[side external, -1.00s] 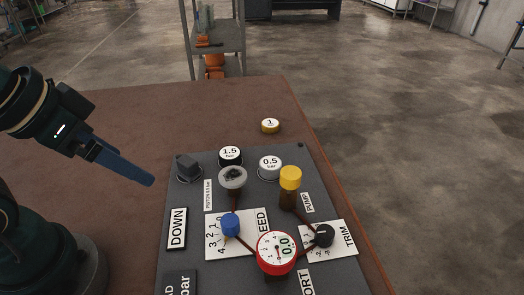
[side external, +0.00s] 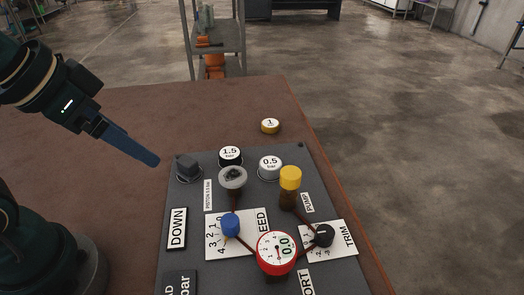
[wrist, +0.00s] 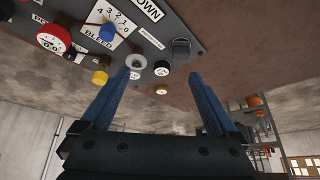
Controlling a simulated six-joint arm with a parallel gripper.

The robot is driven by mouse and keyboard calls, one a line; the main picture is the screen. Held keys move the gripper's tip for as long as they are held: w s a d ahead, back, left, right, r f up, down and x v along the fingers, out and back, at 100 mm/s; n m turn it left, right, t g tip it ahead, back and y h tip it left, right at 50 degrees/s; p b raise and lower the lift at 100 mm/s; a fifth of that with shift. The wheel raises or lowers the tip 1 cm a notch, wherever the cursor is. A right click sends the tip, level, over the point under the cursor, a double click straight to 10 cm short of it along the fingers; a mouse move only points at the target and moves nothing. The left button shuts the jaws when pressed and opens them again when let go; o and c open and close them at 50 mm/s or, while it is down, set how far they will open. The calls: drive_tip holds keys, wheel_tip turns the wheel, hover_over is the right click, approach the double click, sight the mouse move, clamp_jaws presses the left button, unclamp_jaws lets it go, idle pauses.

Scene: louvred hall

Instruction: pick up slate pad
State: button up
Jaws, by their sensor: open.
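The slate pad, which I take to be the small dark grey block (side external: 187,166), sits in a ringed spot at the panel's far left corner. It also shows in the wrist view (wrist: 180,48), ahead of the fingertips and toward the right finger. My gripper (side external: 152,161) points down and right, just left of the block and apart from it. In the wrist view my gripper (wrist: 158,79) has its two blue fingers wide apart with nothing held between them. In the side view the fingers overlap, so the gap is hidden.
The grey panel (side external: 190,205) carries a black 1.5 bar disc (side external: 230,154), a white 0.5 bar disc (side external: 270,165), a grey piston (side external: 232,177), a yellow-topped pump (side external: 290,178), a blue knob (side external: 230,224) and a red gauge (side external: 277,251). A yellow disc (side external: 270,126) lies beyond on the brown table (side external: 130,115).

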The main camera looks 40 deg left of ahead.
drive_tip(key=w+a+g, duration=0.1)
drive_tip(key=w, duration=0.5)
drive_tip(key=g, duration=0.4)
hover_over(186, 160)
drive_tip(key=f, duration=0.8)
drive_tip(key=shift+w+d+f, duration=0.15)
drive_tip(key=shift+w+d, duration=0.05)
drive_tip(key=shift+d, duration=0.15)
drive_tip(key=shift+n+g, duration=0.3)
drive_tip(key=shift+g, duration=0.1)
drive_tip(key=shift+s+a+f, duration=0.15)
drive_tip(key=shift+f, duration=1.75)
drive_tip(key=shift+s+a+f, duration=0.1)
drive_tip(key=shift+a+f, duration=0.05)
drive_tip(key=shift+f, duration=1.75)
drive_tip(key=c, duration=1.5)
drive_tip(key=shift+o, duration=0.2)
drive_tip(key=shift+r, duration=0.1)
